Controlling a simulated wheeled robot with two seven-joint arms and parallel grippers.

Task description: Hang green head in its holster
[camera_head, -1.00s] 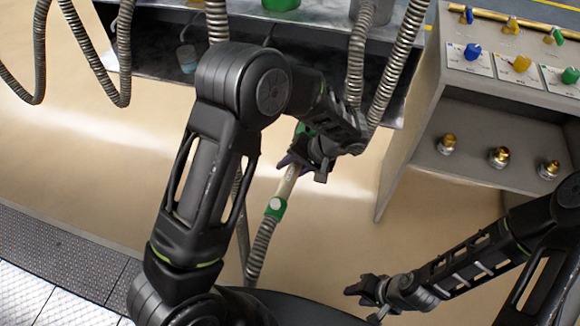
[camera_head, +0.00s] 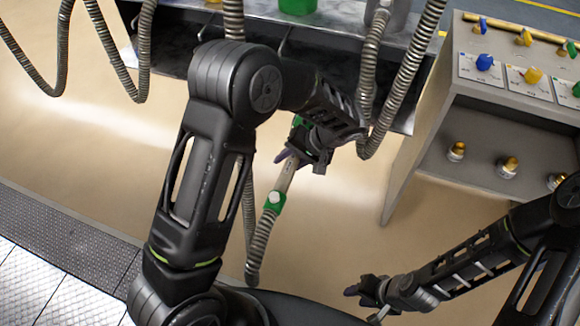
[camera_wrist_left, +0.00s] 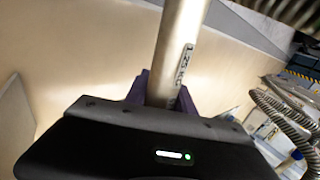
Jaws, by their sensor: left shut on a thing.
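My left gripper (camera_head: 291,156), with purple finger pads, is shut on the pale tube of the green head (camera_head: 282,178). A green collar (camera_head: 273,202) joins this tube to a ribbed grey hose below. The head is held tilted in free air in front of the dark shelf unit. Its upper end is partly hidden by the gripper. In the left wrist view the tube (camera_wrist_left: 181,45) runs up between the purple pads and bears a printed label. My right gripper (camera_head: 362,298) appears open and empty at lower right. I cannot make out which part is the green holster.
A metal shelf unit (camera_head: 178,42) stands at the back with a green container (camera_head: 298,5) on top. Ribbed hoses (camera_head: 404,88) hang in loops before it. A grey console (camera_head: 428,115) with coloured valves stands right. The beige floor between is clear.

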